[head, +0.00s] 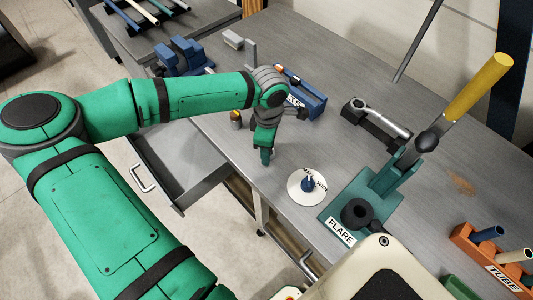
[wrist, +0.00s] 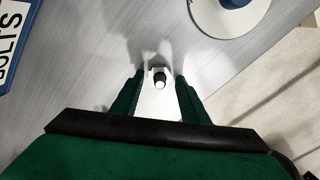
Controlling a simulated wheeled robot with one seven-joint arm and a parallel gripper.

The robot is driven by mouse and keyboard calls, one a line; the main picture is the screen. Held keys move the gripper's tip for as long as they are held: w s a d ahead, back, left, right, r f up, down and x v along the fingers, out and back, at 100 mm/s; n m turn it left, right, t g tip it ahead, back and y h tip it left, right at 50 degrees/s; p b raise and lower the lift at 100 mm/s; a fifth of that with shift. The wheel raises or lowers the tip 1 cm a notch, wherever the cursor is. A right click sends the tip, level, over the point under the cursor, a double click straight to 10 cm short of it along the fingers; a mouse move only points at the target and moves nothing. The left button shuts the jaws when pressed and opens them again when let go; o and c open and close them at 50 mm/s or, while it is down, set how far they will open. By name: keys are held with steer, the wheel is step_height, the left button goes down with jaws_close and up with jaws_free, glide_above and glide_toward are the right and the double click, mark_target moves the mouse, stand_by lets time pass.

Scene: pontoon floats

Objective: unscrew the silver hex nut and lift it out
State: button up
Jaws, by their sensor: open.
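My gripper (head: 266,156) points down over the grey table, left of the white disc. In the wrist view its two green fingers (wrist: 159,88) stand apart, with a bright white plate-like piece (wrist: 158,108) between them. A small round part (wrist: 160,82), dark on top and pale below, sits at the upper end of that piece, between the fingertips. It may be the silver hex nut or a bolt end; I cannot tell which. Neither finger clearly touches it. In the head view my gripper hides this spot, and I cannot make out a hex nut there.
A white disc with a blue knob (head: 308,184) stands right of my gripper. A teal press (head: 386,183) with a yellow lever is farther right. Behind are a blue bolts tray (head: 308,98) and a wrench on a black block (head: 378,117). An open drawer (head: 178,165) is at left.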

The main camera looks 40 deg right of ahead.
steer(key=shift+m, duration=0.6)
steer(key=m, duration=0.2)
steer(key=shift+s+d+m, duration=0.3)
steer(key=shift+s+d, duration=0.05)
steer(key=shift+d, duration=0.05)
steer(key=shift+w+a+m, duration=0.1)
steer(key=shift+a+m, duration=0.05)
steer(key=shift+m, duration=0.75)
steer(key=m, duration=0.7)
steer(key=shift+w+a+m, duration=0.1)
steer(key=shift+w+m, duration=0.2)
steer(key=shift+m, duration=0.1)
steer(key=shift+a+m, duration=0.1)
steer(key=shift+m, duration=0.4)
steer(key=shift+s+m, duration=0.1)
steer(key=shift+m, duration=0.3)
steer(key=shift+s+d+m, duration=0.3)
steer(key=shift+d+m, duration=0.05)
steer(key=shift+m, duration=0.05)
